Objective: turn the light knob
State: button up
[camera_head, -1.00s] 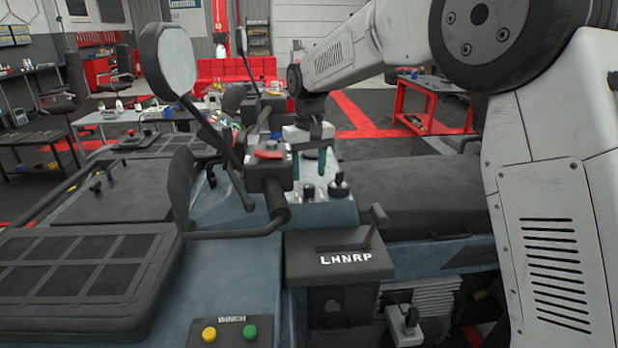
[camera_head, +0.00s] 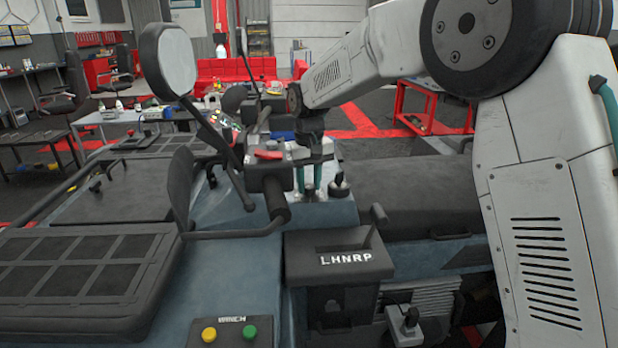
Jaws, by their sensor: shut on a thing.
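Two small black knobs stand on the pale blue-grey panel (camera_head: 322,213) of the vehicle, right of the handlebar. My gripper (camera_head: 309,188) points down, with its two teal fingers closed around the left knob (camera_head: 309,192). The fingers and the gripper body hide most of this knob. The right knob (camera_head: 339,187) stands free just beside the right finger. No label shows which one is the light knob; the gripped one is taken as it.
The handlebar with a red switch (camera_head: 268,155) is close on the left of my gripper. A round mirror (camera_head: 176,60) rises further left. The black LHNRP shifter box (camera_head: 330,275) is in front. A dark seat (camera_head: 420,195) lies to the right.

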aim_at(308, 185)
jog(key=shift+n, duration=0.3)
jog(key=n, duration=0.4)
jog(key=shift+n, duration=2)
jog(key=o, duration=1)
notch_tip(308, 185, up, 8)
jog(key=shift+a+f, duration=0.1)
jog(key=shift+f, duration=0.1)
jog(key=shift+r, duration=0.2)
